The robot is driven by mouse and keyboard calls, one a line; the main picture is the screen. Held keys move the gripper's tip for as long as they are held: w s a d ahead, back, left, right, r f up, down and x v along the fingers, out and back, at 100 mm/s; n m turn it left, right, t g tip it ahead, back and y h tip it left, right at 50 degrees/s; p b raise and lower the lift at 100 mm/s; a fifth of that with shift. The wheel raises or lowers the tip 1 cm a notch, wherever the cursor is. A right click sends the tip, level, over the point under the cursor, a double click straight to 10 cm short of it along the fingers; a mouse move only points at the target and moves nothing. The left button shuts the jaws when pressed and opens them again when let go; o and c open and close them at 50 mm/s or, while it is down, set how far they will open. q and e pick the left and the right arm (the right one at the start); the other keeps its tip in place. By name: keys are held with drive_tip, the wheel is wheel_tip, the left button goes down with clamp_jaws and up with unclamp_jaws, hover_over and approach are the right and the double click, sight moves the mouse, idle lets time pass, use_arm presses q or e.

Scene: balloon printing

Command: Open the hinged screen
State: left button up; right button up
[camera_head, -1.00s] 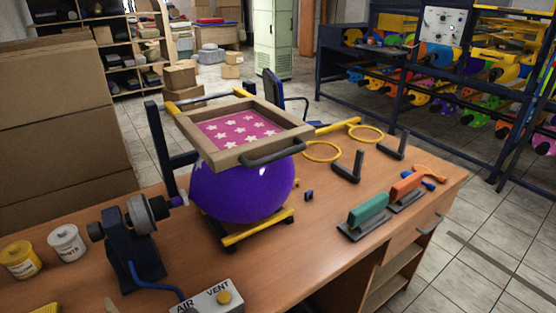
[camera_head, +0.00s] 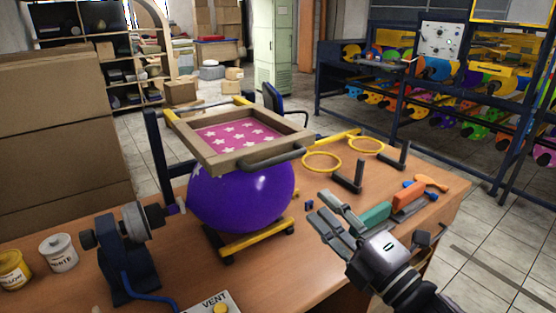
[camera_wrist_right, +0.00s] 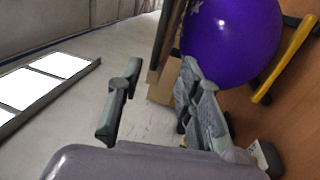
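The hinged screen is a wooden frame (camera_head: 215,160) around a pink panel with white stars (camera_head: 236,134). It lies closed and roughly level over a purple balloon (camera_head: 240,197), which also fills the upper right of the right wrist view (camera_wrist_right: 232,40). A dark bar handle (camera_head: 272,159) runs along the screen's front edge. My right gripper (camera_head: 318,204) is open and empty, to the right of and lower in the picture than the handle, apart from it. In the right wrist view its two fingers (camera_wrist_right: 158,68) stand apart. My left gripper is not in view.
Yellow rings (camera_head: 322,171), black L-shaped pieces (camera_head: 352,182) and a green-handled squeegee (camera_head: 376,215) lie on the wooden table right of the screen. A dark clamp-like device (camera_head: 122,245) and paint jars (camera_head: 58,252) stand at left. A vent box (camera_head: 212,303) sits at the front edge.

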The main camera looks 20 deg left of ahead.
sight(278, 161)
drive_tip(key=p+x, duration=0.3)
drive_tip(key=x, duration=1.2)
drive_tip(key=shift+w+a, duration=0.2)
drive_tip(key=shift+a, duration=0.05)
drive_tip(key=shift+c, duration=0.4)
clamp_jaws()
